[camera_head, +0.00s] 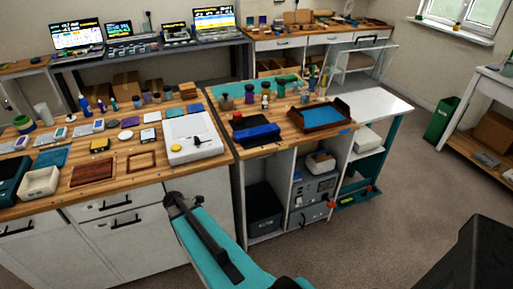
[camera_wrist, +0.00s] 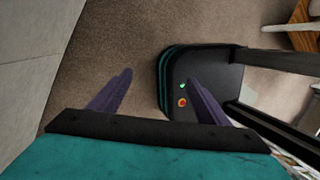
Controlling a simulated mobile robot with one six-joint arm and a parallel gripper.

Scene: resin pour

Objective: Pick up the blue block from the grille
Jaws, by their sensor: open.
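A dark blue block-like thing (camera_head: 257,133) lies near the front left edge of the middle wooden bench in the head view. A small black thing with a red part touches or stands close behind it. The blue thing is not in the wrist view. In the head view my teal arm is low in front of the benches.
A wooden tray with a blue inside (camera_head: 345,121) stands right of the blue thing, with small bottles (camera_head: 265,90) behind. The left bench (camera_head: 105,205) holds a white device (camera_head: 190,150) and many small items. Open carpet (camera_head: 360,235) lies at right.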

